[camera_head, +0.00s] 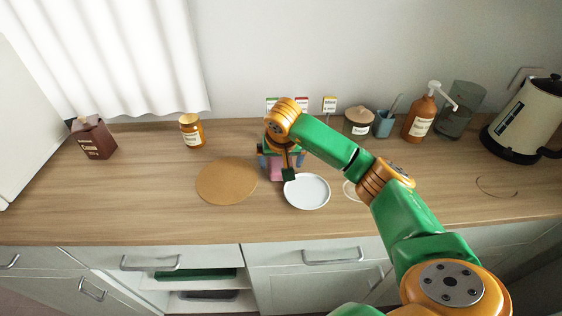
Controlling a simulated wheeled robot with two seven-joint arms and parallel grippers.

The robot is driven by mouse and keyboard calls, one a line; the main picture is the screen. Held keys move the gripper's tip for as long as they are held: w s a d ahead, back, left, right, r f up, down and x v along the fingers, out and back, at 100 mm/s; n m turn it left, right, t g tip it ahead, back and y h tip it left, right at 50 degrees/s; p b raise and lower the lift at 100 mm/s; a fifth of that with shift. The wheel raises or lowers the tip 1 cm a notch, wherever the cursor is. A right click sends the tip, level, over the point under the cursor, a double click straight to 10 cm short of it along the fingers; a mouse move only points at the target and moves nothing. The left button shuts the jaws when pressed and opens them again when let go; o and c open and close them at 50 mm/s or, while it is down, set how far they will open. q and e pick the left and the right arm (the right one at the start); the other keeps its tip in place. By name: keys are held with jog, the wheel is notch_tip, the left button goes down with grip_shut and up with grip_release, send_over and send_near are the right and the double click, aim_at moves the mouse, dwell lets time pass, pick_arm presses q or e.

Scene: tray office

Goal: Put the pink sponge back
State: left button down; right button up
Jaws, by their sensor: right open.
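A pink piece (276,172), which looks like the sponge, shows at the middle of the counter, between the round brown mat and the white plate. My right arm reaches in from the lower right and bends down over this spot. My right gripper (288,172) points down right beside the pink piece and partly covers it. The jaws are open; I cannot tell whether the pink piece is between them or touching them. What stands behind the gripper is mostly hidden by my arm. My left gripper is not in view.
A round brown mat (226,182) and a white plate (307,192) flank the gripper. Behind stand a honey-coloured jar (192,131), a lidded pot (358,121), a blue cup (383,124), a pump bottle (420,116) and a kettle (522,120). A brown box (93,139) stands left.

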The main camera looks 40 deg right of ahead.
jog(key=v, duration=1.2)
jog(key=shift+r+p, duration=0.3)
